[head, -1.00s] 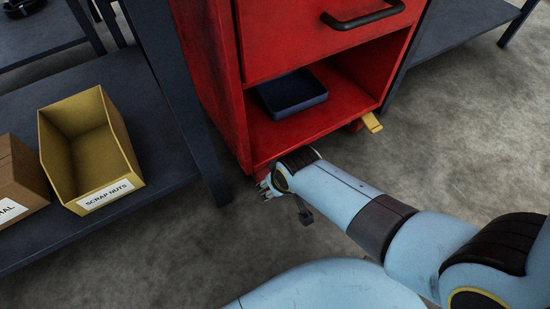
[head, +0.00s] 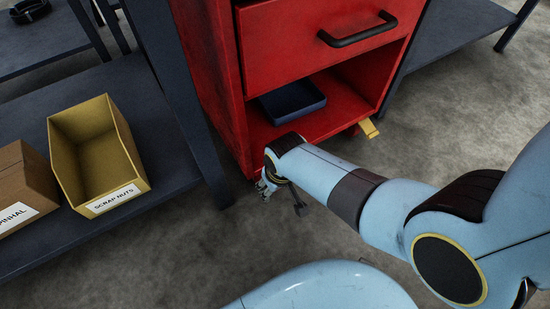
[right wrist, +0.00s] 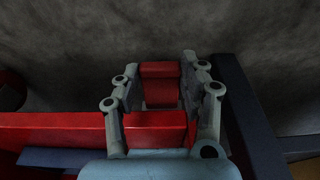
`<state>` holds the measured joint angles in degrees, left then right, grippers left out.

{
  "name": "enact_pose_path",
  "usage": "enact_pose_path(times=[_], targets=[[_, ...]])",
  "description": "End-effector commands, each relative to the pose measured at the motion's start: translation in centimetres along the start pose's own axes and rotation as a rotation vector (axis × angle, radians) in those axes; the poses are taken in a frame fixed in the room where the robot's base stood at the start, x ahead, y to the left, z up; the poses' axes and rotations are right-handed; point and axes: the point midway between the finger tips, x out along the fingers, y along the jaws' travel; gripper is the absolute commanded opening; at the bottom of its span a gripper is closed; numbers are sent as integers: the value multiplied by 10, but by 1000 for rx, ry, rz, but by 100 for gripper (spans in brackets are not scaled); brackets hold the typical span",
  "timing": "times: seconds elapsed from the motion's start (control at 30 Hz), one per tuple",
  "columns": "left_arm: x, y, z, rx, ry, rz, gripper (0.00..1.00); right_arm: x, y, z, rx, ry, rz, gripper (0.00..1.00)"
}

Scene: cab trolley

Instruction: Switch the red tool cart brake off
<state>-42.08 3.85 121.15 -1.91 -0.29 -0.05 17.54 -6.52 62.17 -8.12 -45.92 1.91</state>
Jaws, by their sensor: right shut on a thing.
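The red tool cart (head: 228,90) stands in the upper middle of the head view, with an open lower shelf. A yellow tab (head: 369,128) sticks out low at its front right corner. My right gripper (head: 264,188) is down by the cart's front left bottom corner. In the right wrist view its fingers (right wrist: 162,88) are on both sides of a small red block-like piece (right wrist: 160,72), and it is shut on it. The cart's red edge (right wrist: 60,124) runs just below that piece in this view. In the head view the gripper hides the piece. My left gripper is not in view.
A dark workbench shelf (head: 60,235) left of the cart holds a yellow scrap nuts bin (head: 118,200) and a cardboard box (head: 22,180). Its dark leg (head: 190,110) stands close to the gripper. A blue tray (head: 292,101) lies in the cart. Floor in front is clear.

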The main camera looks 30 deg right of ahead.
Motion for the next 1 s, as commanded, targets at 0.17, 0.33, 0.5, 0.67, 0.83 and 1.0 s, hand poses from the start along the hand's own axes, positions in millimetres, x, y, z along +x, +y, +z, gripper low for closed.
enact_pose_path(times=[0.17,0.33,0.5,0.67,0.83,1.0], targets=[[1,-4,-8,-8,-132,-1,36,-11,0,-8,0,-100,0,0],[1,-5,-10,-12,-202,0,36,-14,0,-8,0,-178,0,0],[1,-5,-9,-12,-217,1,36,-14,0,-7,0,-194,0,0],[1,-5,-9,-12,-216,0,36,-14,0,-7,0,-192,0,0],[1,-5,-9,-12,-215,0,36,-14,0,-6,0,-192,0,61],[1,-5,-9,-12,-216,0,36,-14,0,-6,0,-192,0,65]])
